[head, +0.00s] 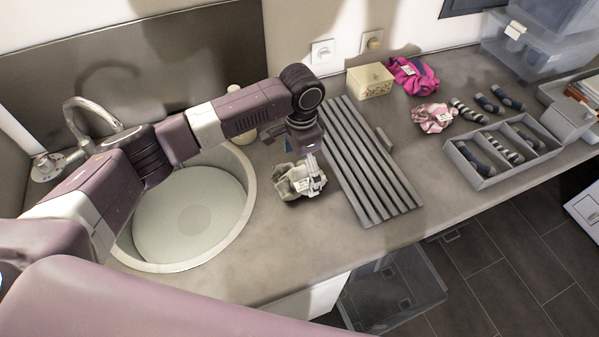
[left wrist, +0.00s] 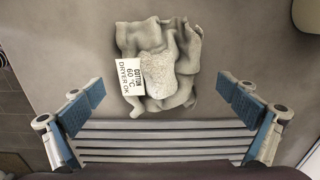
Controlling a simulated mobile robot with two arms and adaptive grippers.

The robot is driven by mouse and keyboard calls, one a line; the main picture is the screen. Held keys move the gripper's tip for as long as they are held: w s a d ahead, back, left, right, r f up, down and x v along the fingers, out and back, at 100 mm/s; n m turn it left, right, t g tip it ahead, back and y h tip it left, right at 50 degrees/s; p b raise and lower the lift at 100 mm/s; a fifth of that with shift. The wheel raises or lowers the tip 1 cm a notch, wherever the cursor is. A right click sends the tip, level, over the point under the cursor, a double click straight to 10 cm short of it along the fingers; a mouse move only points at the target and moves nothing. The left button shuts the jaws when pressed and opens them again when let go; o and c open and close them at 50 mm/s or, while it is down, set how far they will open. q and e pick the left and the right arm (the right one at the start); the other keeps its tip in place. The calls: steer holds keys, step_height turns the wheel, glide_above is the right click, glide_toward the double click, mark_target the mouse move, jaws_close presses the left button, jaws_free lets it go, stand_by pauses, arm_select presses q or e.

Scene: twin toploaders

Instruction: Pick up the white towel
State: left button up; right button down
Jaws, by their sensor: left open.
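The white towel (head: 290,184) is a crumpled off-white cloth on the grey counter, between the sink and the slatted rack. It also shows in the left wrist view (left wrist: 185,62), with a white tag reading "COTTON 60 °C DRYER OK" on its left part. My left gripper (head: 314,178) is over the towel's right part in the head view and hides some of it. In the left wrist view its two blue-padded fingers (left wrist: 160,92) are wide apart, with nothing between the pads. The towel lies just beyond the fingertips there. My right gripper is not in view.
The round sink (head: 240,215) with a tap (head: 88,115) is left of the towel. The grey slatted rack (head: 368,165) lies close on its right. A divided sock tray (head: 490,180), pink cloths (head: 412,76) and a box (head: 370,80) are farther right. The counter in front is bare.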

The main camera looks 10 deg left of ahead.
arm_select(q)
steer(key=shift+f, duration=0.25)
steer(key=shift+c, duration=0.8)
steer(key=c, duration=1.3)
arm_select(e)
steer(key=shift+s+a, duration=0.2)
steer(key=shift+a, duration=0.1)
arm_select(q)
steer(key=shift+r, duration=0.2)
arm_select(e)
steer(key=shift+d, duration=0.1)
